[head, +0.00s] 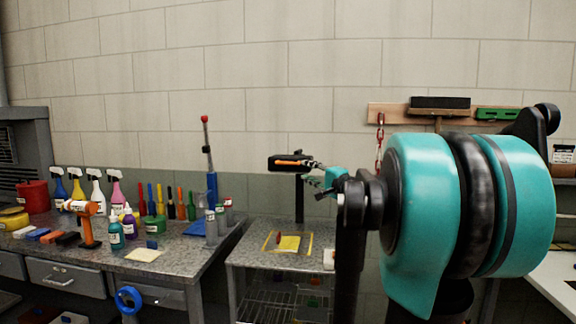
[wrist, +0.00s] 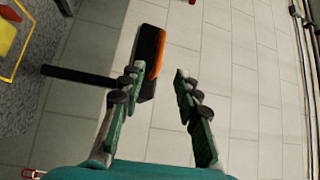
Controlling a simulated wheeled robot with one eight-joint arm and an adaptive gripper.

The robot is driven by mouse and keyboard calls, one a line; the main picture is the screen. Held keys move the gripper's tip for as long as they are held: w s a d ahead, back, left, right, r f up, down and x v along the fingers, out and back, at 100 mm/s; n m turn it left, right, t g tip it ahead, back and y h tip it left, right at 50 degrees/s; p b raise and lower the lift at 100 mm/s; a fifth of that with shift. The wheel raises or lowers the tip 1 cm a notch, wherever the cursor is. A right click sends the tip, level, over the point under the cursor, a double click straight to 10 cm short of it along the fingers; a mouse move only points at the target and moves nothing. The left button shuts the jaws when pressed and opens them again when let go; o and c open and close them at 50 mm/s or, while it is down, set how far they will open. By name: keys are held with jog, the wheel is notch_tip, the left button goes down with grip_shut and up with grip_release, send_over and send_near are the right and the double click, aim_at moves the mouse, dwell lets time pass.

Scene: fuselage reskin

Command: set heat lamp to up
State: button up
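The heat lamp (head: 284,162) is a black bar-shaped head with an orange strip, on a dark upright post (head: 299,198) behind the small cart. In the head view its head lies about level. In the wrist view the lamp head (wrist: 150,50) stands just ahead of my gripper (wrist: 158,78), with its far end beyond the fingertips. The left finger overlaps its lower end; I cannot tell whether they touch. My fingers are apart with a clear gap between them. In the head view my gripper (head: 318,173) is at the lamp's right end.
Below the lamp, a small cart (head: 255,256) holds a yellow sheet (head: 289,243) inside a yellow outline. To the left, a grey workbench (head: 180,262) carries bottles, tools and an orange-headed tool (head: 84,220). A red chain (head: 379,145) hangs from a wall rack (head: 394,114).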

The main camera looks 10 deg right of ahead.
aim_at(290, 164)
jog(key=x, duration=1.1)
jog(key=shift+w+a, duration=0.15)
grip_shut()
